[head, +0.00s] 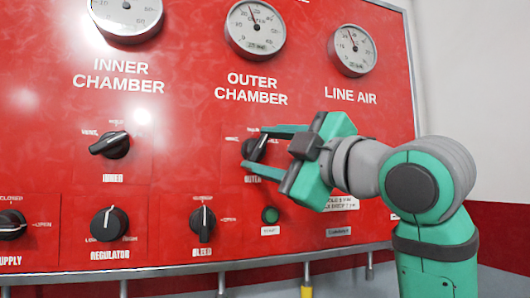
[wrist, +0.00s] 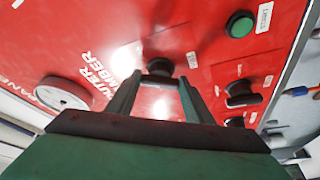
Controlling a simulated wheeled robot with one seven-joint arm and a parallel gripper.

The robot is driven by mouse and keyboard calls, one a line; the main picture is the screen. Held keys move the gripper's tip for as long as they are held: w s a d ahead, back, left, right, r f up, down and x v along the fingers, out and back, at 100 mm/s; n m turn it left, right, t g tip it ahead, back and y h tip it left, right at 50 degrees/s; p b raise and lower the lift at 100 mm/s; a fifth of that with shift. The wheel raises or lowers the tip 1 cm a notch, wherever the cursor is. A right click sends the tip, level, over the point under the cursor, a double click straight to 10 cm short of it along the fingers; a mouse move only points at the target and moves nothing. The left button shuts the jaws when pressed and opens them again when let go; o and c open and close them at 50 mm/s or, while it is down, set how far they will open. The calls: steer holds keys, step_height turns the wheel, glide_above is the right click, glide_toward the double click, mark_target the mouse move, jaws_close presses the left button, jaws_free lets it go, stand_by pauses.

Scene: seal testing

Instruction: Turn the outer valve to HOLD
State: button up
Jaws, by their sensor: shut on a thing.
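The outer valve (head: 253,149) is a black knob on the red panel, under the OUTER CHAMBER gauge. Its pointer leans up and to the right; the finger hides part of it and its position labels. My gripper (head: 256,150) reaches in from the right, with one green finger above the knob and the other below it. In the wrist view, the outer valve (wrist: 159,67) sits between the two fingertips of my gripper (wrist: 160,78), which is shut on it. The HOLD label cannot be read in either view.
The inner valve (head: 110,145) is left of the outer valve. Below are the regulator knob (head: 109,224), bleed knob (head: 202,223), supply knob (head: 12,225) and a green button (head: 270,215). Gauges (head: 255,29) line the top. A yellow-marked pipe (head: 307,291) hangs below the panel.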

steer(key=n, duration=0.2)
steer(key=n+g, duration=0.2)
steer(key=n, duration=0.1)
steer(key=shift+r+n+h, duration=0.3)
steer(key=shift+h, duration=0.1)
steer(key=shift+s+a+n, duration=0.1)
steer(key=shift+n, duration=0.2)
steer(key=o, duration=1.1)
steer(key=shift+s, duration=0.1)
steer(key=shift+c, duration=0.2)
steer(key=shift+d, duration=0.2)
